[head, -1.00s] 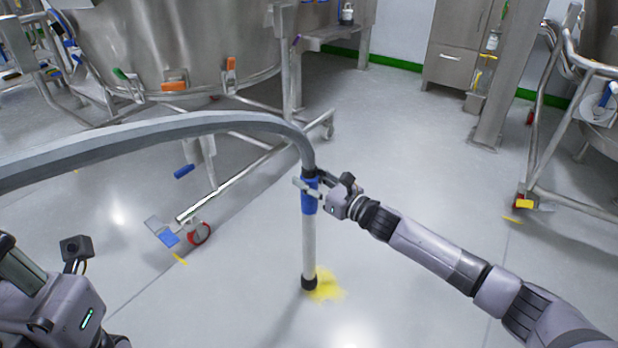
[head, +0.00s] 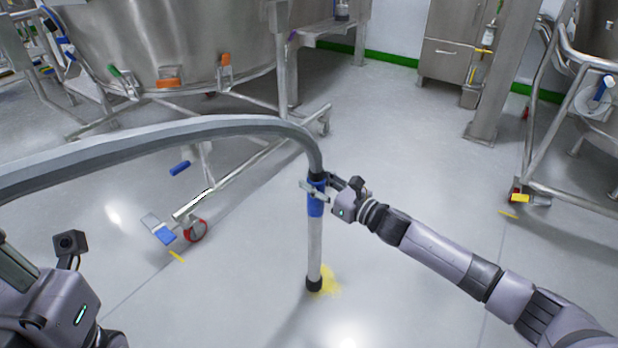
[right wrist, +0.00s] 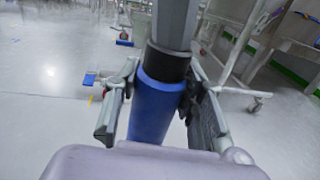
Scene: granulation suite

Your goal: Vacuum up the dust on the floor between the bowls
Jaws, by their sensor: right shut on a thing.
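My right gripper (head: 318,191) is shut on the blue grip of the vacuum wand (head: 314,245), and the blue grip (right wrist: 156,108) fills the middle of the right wrist view between the fingers. The wand stands nearly upright, with its dark nozzle (head: 314,284) down at the floor. A patch of yellow dust (head: 328,284) lies beside and behind the nozzle, partly hidden by it. A grey hose (head: 170,135) arches from the wand's top to the left edge. The steel bowl (head: 170,40) is at upper left; another bowl (head: 600,105) is cut off at right. My left gripper is out of view.
The left bowl's frame stands on casters, one with a red wheel (head: 195,230) left of the wand. The right bowl's frame has a yellow-tabbed caster (head: 521,198). A steel cabinet (head: 450,45) and post stand at the back. Floor between the frames is open.

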